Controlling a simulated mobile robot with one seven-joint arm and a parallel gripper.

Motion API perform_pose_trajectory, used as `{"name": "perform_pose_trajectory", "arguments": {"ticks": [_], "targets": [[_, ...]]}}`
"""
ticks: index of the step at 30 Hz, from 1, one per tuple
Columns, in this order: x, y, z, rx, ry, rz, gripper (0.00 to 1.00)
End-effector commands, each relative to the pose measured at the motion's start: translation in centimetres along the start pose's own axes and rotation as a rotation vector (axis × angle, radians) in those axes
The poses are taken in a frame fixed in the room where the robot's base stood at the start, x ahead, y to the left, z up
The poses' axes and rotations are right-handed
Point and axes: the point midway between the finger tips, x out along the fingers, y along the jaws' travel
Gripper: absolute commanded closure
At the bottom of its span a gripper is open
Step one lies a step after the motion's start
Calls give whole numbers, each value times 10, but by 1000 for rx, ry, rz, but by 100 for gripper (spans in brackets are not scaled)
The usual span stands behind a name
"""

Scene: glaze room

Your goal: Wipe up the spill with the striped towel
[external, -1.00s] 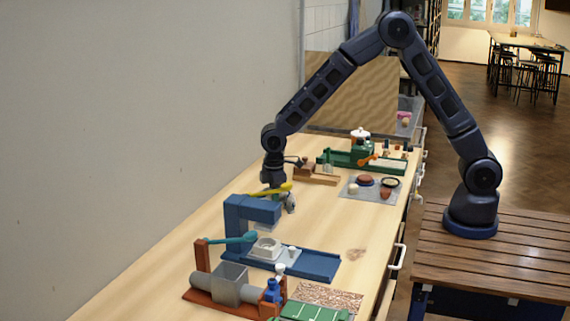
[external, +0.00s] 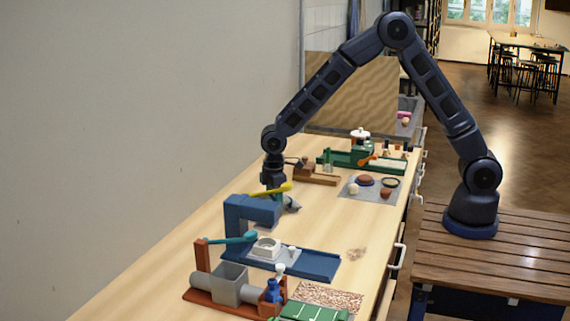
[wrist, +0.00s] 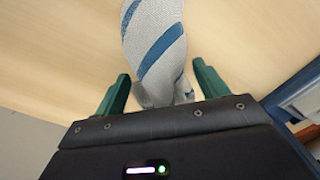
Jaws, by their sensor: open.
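The striped towel (wrist: 155,40), pale grey with blue stripes, lies bunched on the bench top in the wrist view. Its near end is between the two green fingers of my gripper (wrist: 160,72), with a gap on each side. My gripper is open. In the external view the towel (external: 292,204) shows as a small grey shape beside my gripper (external: 278,197), partly hidden behind the blue press and yellow handle. A brownish patch that looks like the spill (external: 356,254) is on the bench, right of the blue press base.
A blue press (external: 240,222) with a yellow lever stands close in front of my gripper. A red-brown and grey device (external: 230,285) is nearer. A grey mat (external: 350,190) with small round items and a green device (external: 385,165) are behind. Bench around the spill is mostly clear.

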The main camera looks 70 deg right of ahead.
Motion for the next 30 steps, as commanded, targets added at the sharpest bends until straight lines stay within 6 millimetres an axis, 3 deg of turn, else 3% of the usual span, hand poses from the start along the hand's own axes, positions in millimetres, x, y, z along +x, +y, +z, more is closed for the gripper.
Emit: {"name": "perform_pose_trajectory", "arguments": {"ticks": [20, 30], "targets": [[25, 0, 0, 0, -1, -1, 27], [24, 0, 0, 0, 0, 0, 64]]}}
